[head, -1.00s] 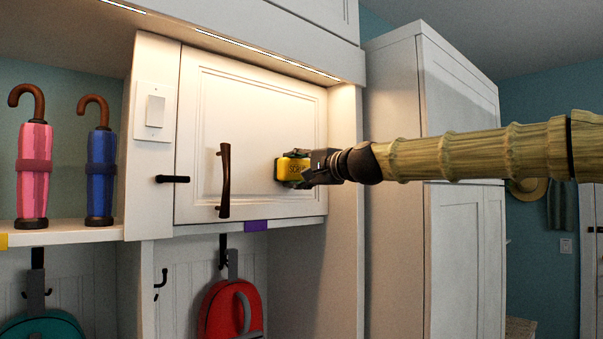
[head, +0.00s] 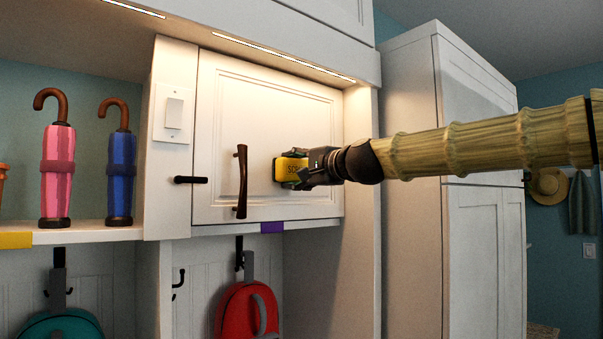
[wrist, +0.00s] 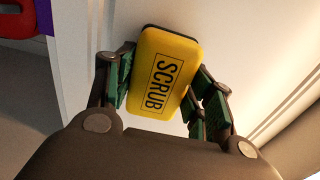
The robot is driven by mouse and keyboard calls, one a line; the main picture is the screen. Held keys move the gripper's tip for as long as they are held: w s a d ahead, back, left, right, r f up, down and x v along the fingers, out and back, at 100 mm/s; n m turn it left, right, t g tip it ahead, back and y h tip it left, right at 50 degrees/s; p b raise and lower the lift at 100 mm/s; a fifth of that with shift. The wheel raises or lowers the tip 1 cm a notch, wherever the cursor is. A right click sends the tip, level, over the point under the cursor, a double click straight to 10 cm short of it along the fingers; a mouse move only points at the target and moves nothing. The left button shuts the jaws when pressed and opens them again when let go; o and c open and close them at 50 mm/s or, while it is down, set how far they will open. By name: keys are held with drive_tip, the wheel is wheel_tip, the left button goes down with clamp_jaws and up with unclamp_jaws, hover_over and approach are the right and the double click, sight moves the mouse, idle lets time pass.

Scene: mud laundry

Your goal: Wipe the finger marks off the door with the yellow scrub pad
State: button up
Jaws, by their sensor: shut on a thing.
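The white cabinet door (head: 216,130) is shut, with a dark vertical handle (head: 241,182) left of its middle. My gripper (head: 290,170) is shut on the yellow scrub pad (head: 288,168), in front of the door's panel to the right of the handle. In the wrist view the scrub pad (wrist: 163,72), lettered SCRUB, sits between the green-padded fingers (wrist: 163,97), its dark far edge toward the white door surface. The pad looks at or very close to the door; I cannot tell whether it touches. I make out no finger marks; the pad and gripper hide part of the panel.
A light switch (head: 174,112) and a dark peg (head: 190,180) are left of the door. Pink (head: 58,175) and blue (head: 121,172) umbrellas stand on the shelf. A red bag (head: 236,312) hangs below. A tall white cabinet (head: 412,150) stands to the right.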

sight(284, 170)
drive_tip(key=shift+s+a, duration=0.55)
drive_tip(key=shift+a, duration=0.25)
drive_tip(key=shift+s+a, duration=0.55)
drive_tip(key=shift+a, duration=0.2)
drive_tip(key=shift+d+b, duration=0.15)
drive_tip(key=shift+b, duration=0.15)
drive_tip(key=shift+s+d, duration=0.1)
drive_tip(key=shift+s, duration=0.15)
drive_tip(key=shift+b+v, duration=0.5)
drive_tip(key=shift+v, duration=2.1)
drive_tip(key=shift+v, duration=1.55)
